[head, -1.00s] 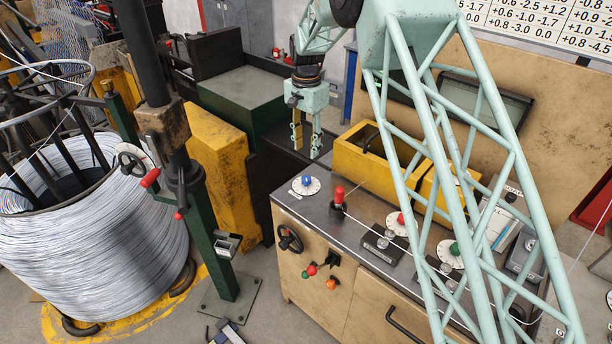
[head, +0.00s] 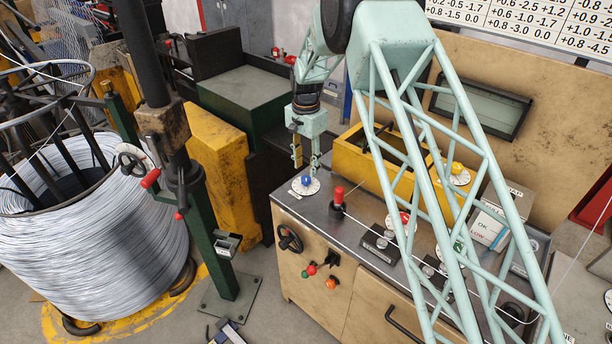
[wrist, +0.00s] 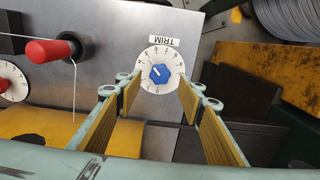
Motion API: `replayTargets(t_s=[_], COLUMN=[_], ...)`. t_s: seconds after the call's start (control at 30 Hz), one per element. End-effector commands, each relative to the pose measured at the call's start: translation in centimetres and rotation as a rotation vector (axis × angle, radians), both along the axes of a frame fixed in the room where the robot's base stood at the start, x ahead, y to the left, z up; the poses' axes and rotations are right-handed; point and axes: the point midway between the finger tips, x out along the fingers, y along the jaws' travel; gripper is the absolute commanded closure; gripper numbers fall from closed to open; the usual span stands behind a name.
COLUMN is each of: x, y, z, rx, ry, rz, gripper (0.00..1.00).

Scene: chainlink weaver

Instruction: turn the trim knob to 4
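The trim knob (wrist: 160,73) is a blue hexagonal knob on a white numbered dial (wrist: 148,82), with a TRIM label beside it in the wrist view. In the head view the blue knob (head: 306,180) sits at the left end of the metal bench top. My gripper (head: 306,168) is just above the dial. In the wrist view my gripper (wrist: 157,88) is open, its two padded fingers on either side of the dial with nothing between them but the knob beyond. The knob's exact setting is too small to read.
A red-capped post (head: 338,196) stands right of the dial, with a wire running from it. A red-knobbed dial (head: 404,219) and a green-knobbed dial (head: 458,246) lie farther right. A yellow bin (head: 362,165) stands behind. The bench's left edge is close to the trim dial.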

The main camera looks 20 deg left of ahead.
Motion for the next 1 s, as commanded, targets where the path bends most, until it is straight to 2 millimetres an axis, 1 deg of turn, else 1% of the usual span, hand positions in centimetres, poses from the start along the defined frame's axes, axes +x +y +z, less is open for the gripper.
replayTargets(t_s=[0.03,0.2,0.4,0.6,0.9,1.0], x=[0.0,0.0,0.0,0.0,0.0,0.0], y=[0.0,0.0,0.0,0.0,0.0,0.0], z=[-0.7,-2.8,-4.4,-5.1,-5.2,-5.2], rx=[-0.001,-0.001,-0.001,0.000,0.000,0.000], ry=[0.001,0.001,0.000,0.000,0.000,0.000], rz=[0.000,0.000,0.000,0.000,0.000,0.000], gripper=[0.64,0.64,0.64,0.64,0.64,0.74])
